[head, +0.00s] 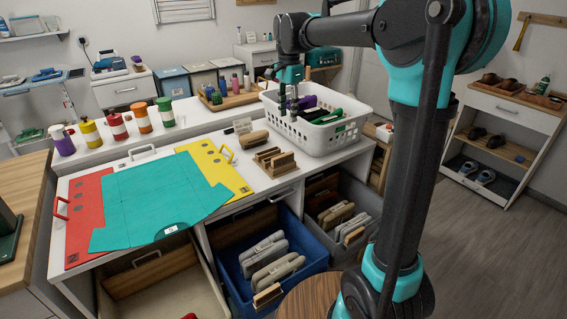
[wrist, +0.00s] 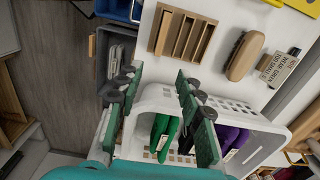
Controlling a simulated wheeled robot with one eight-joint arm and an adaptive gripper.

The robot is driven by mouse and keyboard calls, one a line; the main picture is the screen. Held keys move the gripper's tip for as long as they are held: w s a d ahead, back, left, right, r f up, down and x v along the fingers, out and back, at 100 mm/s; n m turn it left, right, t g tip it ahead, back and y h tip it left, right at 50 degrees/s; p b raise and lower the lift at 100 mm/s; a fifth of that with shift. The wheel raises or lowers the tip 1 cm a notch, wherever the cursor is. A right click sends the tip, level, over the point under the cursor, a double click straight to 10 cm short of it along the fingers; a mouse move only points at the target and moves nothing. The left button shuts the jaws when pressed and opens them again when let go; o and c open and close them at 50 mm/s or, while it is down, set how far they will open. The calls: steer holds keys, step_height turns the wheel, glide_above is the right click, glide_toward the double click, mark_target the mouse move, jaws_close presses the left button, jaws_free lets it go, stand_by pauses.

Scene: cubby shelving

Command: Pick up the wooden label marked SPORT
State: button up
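I cannot read the word SPORT on anything in these frames. A wooden slotted rack (head: 275,161) with upright wooden slats stands on the white counter. It also shows at the top of the wrist view (wrist: 183,34); whether its slats are labels, and any markings on them, cannot be made out. Wooden pieces stand at the front of the blue bin (head: 267,295) and the grey bin (head: 354,236), with no legible writing. My gripper (head: 289,103) is over the left part of the white basket. In the wrist view its fingers (wrist: 158,88) are apart, with nothing between them.
The white basket (head: 318,134) holds green and purple items. A green folding board (head: 155,200) covers the counter's left. Bins stand in the cubbies below.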

glide_above(283, 155)
steer(key=f, duration=1.1)
steer(key=shift+w+d+f, duration=0.15)
steer(key=shift+w+d, duration=0.1)
steer(key=shift+w, duration=0.15)
steer(key=shift+s+a+f, duration=0.1)
steer(key=shift+s+f, duration=0.05)
steer(key=shift+f, duration=0.75)
steer(key=shift+s+a+f, duration=0.1)
steer(key=shift+s+f, duration=0.05)
steer(key=shift+f, duration=0.75)
steer(key=shift+s+a+f, duration=0.1)
steer(key=shift+s+f, duration=0.05)
steer(key=shift+f, duration=0.75)
jaws_close()
